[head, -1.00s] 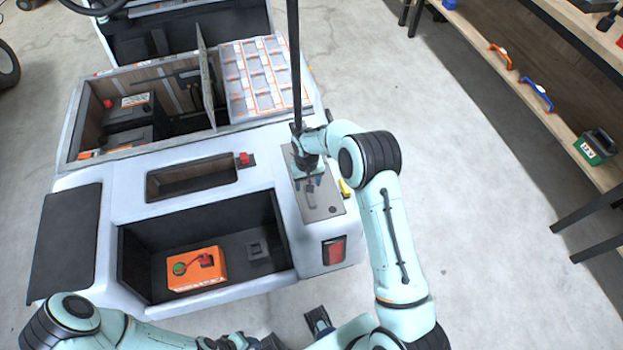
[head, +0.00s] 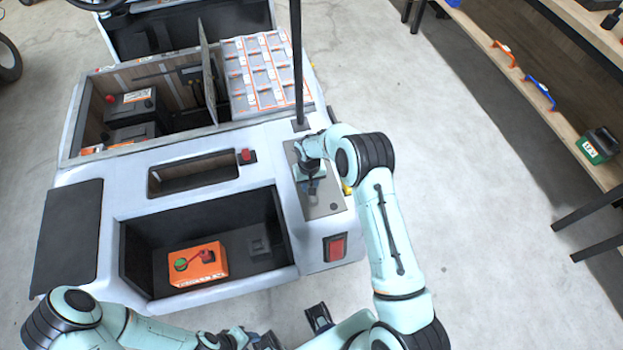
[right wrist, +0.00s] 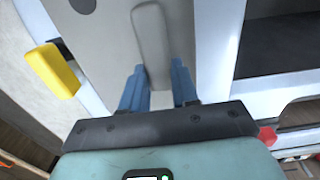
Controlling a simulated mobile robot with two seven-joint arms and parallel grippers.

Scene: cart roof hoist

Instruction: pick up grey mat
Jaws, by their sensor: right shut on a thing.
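The grey mat (head: 325,204) is a flat grey panel on the right rear deck of the cart. A long raised grip on it shows in the right wrist view, where the mat (right wrist: 104,45) lies flat under the fingers. My right gripper (head: 312,186) reaches down over the mat. In the right wrist view my right gripper (right wrist: 158,88) has its blue fingers on either side of the raised grip, shut on it. My left gripper (head: 262,341) is at the bottom edge of the head view, partly cut off; its jaws are unclear.
A black pole (head: 297,60) stands just behind the mat. A yellow part (right wrist: 52,70) sits beside it. The open rear bay (head: 140,240) holds an orange box (head: 197,264). A shelf (head: 540,95) stands far right, with clear floor between.

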